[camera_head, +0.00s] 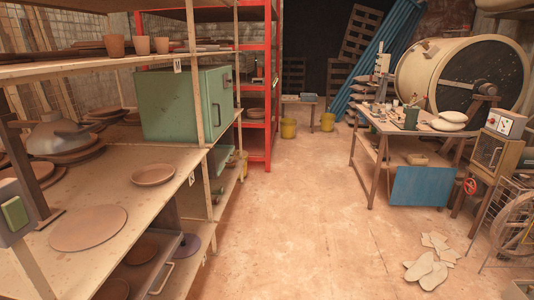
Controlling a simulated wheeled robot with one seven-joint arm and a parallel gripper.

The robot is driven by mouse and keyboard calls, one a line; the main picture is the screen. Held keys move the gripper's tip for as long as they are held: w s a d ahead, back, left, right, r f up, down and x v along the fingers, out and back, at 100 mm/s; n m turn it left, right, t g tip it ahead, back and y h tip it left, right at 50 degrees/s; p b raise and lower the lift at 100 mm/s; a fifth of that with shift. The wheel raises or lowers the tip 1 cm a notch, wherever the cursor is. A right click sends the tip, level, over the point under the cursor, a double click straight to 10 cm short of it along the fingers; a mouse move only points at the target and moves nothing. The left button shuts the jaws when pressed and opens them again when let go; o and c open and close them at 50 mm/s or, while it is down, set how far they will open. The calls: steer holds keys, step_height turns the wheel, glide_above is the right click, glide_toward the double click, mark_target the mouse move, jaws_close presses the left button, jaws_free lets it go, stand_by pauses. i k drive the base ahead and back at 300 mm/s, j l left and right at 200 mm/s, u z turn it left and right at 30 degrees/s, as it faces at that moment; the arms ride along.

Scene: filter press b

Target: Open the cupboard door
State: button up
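A green metal cupboard (168,103) stands on the middle board of the shelving on the left. Its narrow right face (216,95), towards the aisle, looks like the door and appears shut. The hinge side is too small to tell. My gripper is not in view, so its place relative to the cupboard cannot be seen.
Shelf posts (191,75) stand close to the cupboard. A plate (153,174) and a flat disc (88,228) lie on the board in front. The aisle floor (290,215) is clear. A worktable (365,128) stands right; flat pieces (433,275) lie on the floor.

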mark_target(220, 101)
steer(key=i+z, duration=0.1)
steer(key=i, duration=2.75)
steer(key=i+l+u, duration=0.1)
steer(key=i, duration=0.8)
